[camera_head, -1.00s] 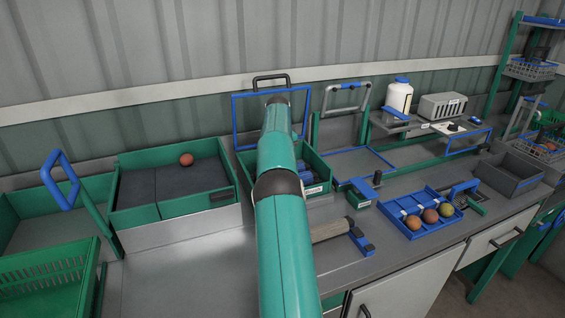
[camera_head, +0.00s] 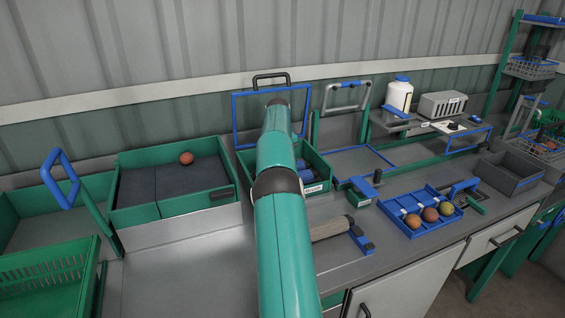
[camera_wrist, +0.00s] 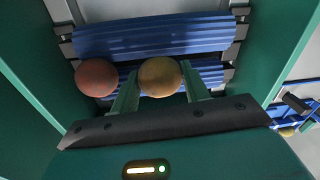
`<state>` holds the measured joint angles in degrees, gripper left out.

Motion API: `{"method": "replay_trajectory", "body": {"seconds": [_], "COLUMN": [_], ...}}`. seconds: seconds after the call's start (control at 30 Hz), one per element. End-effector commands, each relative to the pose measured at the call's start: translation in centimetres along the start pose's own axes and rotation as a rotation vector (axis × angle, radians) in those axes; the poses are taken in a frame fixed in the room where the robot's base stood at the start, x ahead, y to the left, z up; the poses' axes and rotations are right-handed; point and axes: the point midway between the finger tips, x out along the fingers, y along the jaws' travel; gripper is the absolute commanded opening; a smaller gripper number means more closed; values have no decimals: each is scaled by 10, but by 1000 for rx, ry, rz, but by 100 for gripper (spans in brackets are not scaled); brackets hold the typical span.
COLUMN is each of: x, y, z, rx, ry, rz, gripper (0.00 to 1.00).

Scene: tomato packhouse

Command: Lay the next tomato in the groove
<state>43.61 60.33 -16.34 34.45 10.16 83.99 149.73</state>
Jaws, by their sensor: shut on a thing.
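In the wrist view, my gripper (camera_wrist: 161,88) is shut on a yellow-orange tomato (camera_wrist: 160,76), one finger on each side of it. The tomato is over the gap between two blue ribbed bars (camera_wrist: 150,37); I cannot tell whether it touches them. A red tomato (camera_wrist: 97,77) lies just left of it, beside the left finger, at the same groove. In the head view, my own arm hides the gripper and most of the green-walled box (camera_head: 318,175) with blue parts inside.
A blue tray (camera_head: 405,201) with three tomatoes stands at the right. A red tomato (camera_head: 186,158) sits on a dark pad in the left green tray (camera_head: 150,212). Green walls (camera_wrist: 287,45) stand close on both sides of my gripper.

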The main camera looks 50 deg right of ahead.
Motion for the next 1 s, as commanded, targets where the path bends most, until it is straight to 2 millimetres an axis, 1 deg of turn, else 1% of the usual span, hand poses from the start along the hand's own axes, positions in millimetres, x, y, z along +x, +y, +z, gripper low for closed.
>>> {"method": "replay_trajectory", "body": {"seconds": [0.4, 0.43, 0.53, 0.57, 0.73, 0.77, 0.8, 0.83, 1.0], "x": [2, 2, 2, 2, 2, 2, 2, 2, 2], "y": [0, 0, 0, 0, 0, 0, 0, 0, 0], "z": [0, 0, 0, 0, 0, 0, 0, 0, 0], "rx": [0, 0, 0, 0, 0, 0, 0, 0, 0], "ry": [0, 0, 0, 0, 0, 0, 0, 0, 0], "rz": [0, 0, 0, 0, 0, 0, 0, 0, 0], "gripper": [35, 50, 69, 71, 71, 69, 61, 56, 56]}}
